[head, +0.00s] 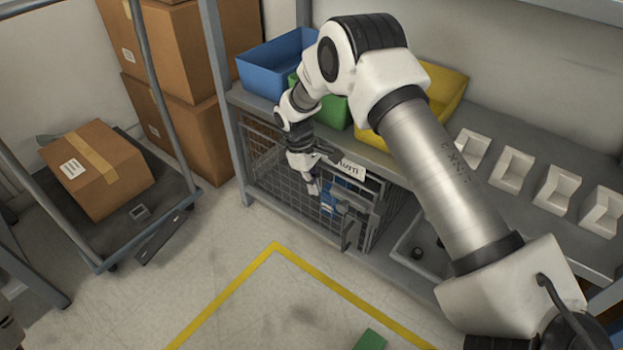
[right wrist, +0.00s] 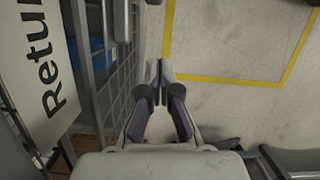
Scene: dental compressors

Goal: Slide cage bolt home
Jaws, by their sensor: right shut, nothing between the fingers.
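A wire mesh cage (head: 285,185) stands under the grey bench, and its mesh also shows in the right wrist view (right wrist: 122,50). A white sign (head: 350,168) hangs at its top and reads "Return" in the right wrist view (right wrist: 45,70). My right gripper (head: 313,189) hangs in front of the cage, pointing down. In the right wrist view its fingertips (right wrist: 160,78) are together and empty, over the floor just right of the mesh. I cannot make out the bolt for certain in either view; my arm and gripper cover part of the cage front. My left gripper is not in view.
Blue (head: 275,62), green (head: 333,108) and yellow (head: 440,92) bins stand on the bench (head: 520,120), with several white holders to the right. A trolley (head: 170,205) carries a cardboard box (head: 97,168) at left. The floor inside the yellow line (head: 225,300) is mostly clear.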

